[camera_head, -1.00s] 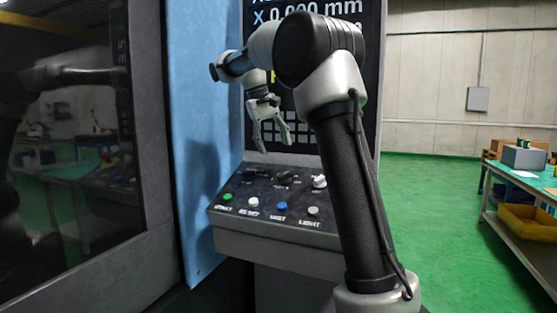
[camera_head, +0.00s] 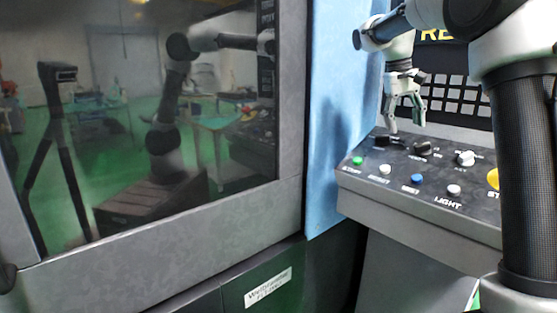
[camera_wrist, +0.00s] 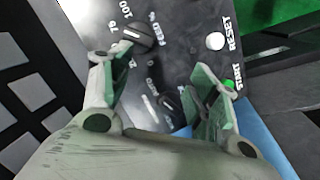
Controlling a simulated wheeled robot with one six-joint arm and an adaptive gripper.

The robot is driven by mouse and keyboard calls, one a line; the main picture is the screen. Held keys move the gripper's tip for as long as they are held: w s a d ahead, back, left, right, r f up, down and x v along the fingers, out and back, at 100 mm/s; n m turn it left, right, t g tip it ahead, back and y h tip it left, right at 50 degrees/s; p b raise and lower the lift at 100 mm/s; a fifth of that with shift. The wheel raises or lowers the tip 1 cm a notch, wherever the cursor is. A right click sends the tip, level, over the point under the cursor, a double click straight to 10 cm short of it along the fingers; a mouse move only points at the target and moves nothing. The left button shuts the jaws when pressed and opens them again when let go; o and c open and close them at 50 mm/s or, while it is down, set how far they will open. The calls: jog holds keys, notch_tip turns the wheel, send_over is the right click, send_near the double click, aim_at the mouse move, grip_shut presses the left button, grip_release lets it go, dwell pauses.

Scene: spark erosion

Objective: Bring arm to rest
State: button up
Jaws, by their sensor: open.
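My gripper (camera_head: 406,118) hangs from my bent arm in front of the machine's control panel (camera_head: 420,203), fingers pointing down. It is open, with nothing between its fingers. In the head view it appears above the back part of the panel, near the dark knobs; the exact gap cannot be told. In the wrist view my open fingers (camera_wrist: 160,85) frame the panel face, with a dark knob (camera_wrist: 139,33) by one finger, the white RESET button (camera_wrist: 215,41) beyond, and the green START button (camera_wrist: 229,85) partly behind the other finger.
A large dark machine window (camera_head: 150,120) at the left reflects my arm and the room. A blue side panel (camera_head: 336,120) stands between it and the control panel. A key grid (camera_head: 455,98) is behind my gripper. A labelled lower cabinet (camera_head: 268,287) is below.

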jog(key=shift+n+t+y, duration=0.3)
jog(key=shift+n+y, duration=0.1)
jog(key=s+f, duration=0.1)
jog(key=s, duration=0.1)
jog(key=s+f, duration=0.1)
jog(key=s, duration=0.1)
jog(key=s+a+f, duration=0.1)
jog(key=s, duration=0.1)
jog(key=shift+s+f, duration=0.25)
jog(key=shift+s, duration=0.1)
jog(key=s+f+t+y, duration=0.1)
jog(key=s+f+t, duration=0.1)
jog(key=s, duration=1.1)
jog(key=s+a+f+t, duration=0.1)
jog(key=s+f, duration=0.3)
jog(key=s, duration=1)
jog(key=shift+a+f+t+y, duration=0.25)
jog(key=shift+f+t+y, duration=0.15)
jog(key=shift+t, duration=0.1)
jog(key=shift+c, duration=0.2)
